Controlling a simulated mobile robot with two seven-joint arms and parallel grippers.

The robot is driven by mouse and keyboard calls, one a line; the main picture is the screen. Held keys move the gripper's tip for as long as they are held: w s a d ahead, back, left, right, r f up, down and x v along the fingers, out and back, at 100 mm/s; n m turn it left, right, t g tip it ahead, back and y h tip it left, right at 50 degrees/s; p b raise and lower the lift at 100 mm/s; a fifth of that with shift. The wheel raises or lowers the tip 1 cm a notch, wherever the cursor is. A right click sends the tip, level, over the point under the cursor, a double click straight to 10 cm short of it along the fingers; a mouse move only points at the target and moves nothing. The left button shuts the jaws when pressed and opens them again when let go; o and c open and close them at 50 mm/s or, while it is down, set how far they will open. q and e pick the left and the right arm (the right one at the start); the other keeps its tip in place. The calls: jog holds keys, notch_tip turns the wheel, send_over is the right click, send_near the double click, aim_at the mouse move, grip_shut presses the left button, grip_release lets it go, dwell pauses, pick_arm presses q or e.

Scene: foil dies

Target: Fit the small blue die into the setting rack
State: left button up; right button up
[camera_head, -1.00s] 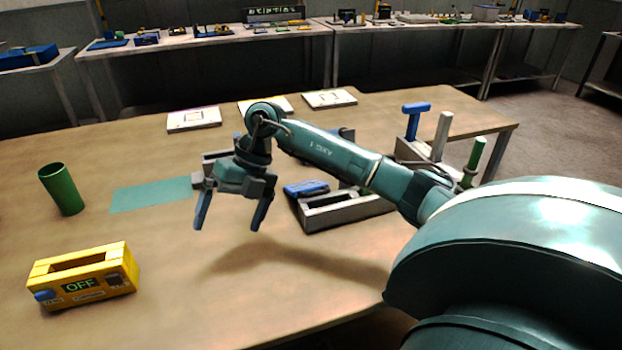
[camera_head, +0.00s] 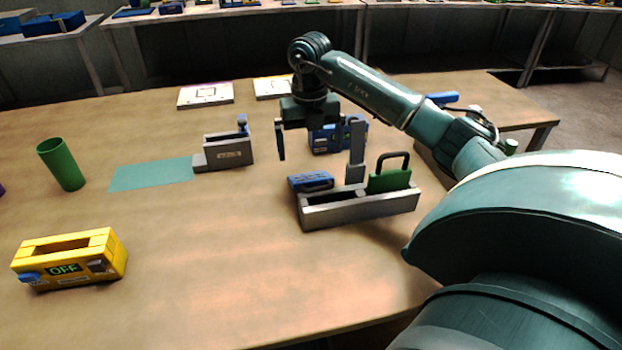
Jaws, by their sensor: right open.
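A small blue block (camera_head: 310,181), which looks like the small blue die, lies at the left end of a long grey tray (camera_head: 360,211). A green piece with a dark loop handle (camera_head: 390,179) stands at the tray's right end. A grey box with a label (camera_head: 228,154), maybe the setting rack, stands left of my right gripper, with a blue-topped piece (camera_head: 242,126) at its back right. My right gripper (camera_head: 309,152) is open and empty, hanging above the table behind the long tray. One finger shows clearly; the other is hard to make out. My left gripper is not in view.
A blue case (camera_head: 338,137) stands behind the tray, near my right gripper. A grey upright (camera_head: 356,152) rises by the tray. A teal mat (camera_head: 150,174), a green cup (camera_head: 62,164) and a yellow OFF box (camera_head: 70,260) are at left. The front middle table is clear.

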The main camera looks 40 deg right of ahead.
aim_at(312, 179)
notch_tip(312, 179, down, 2)
jog(key=shift+f, duration=0.15)
jog(key=f, duration=0.3)
jog(key=f+p, duration=0.1)
jog(key=f, duration=0.1)
jog(key=shift+s+f, duration=0.3)
jog(key=c, duration=1)
jog(key=shift+c, duration=1.2)
jog(key=shift+r, duration=0.15)
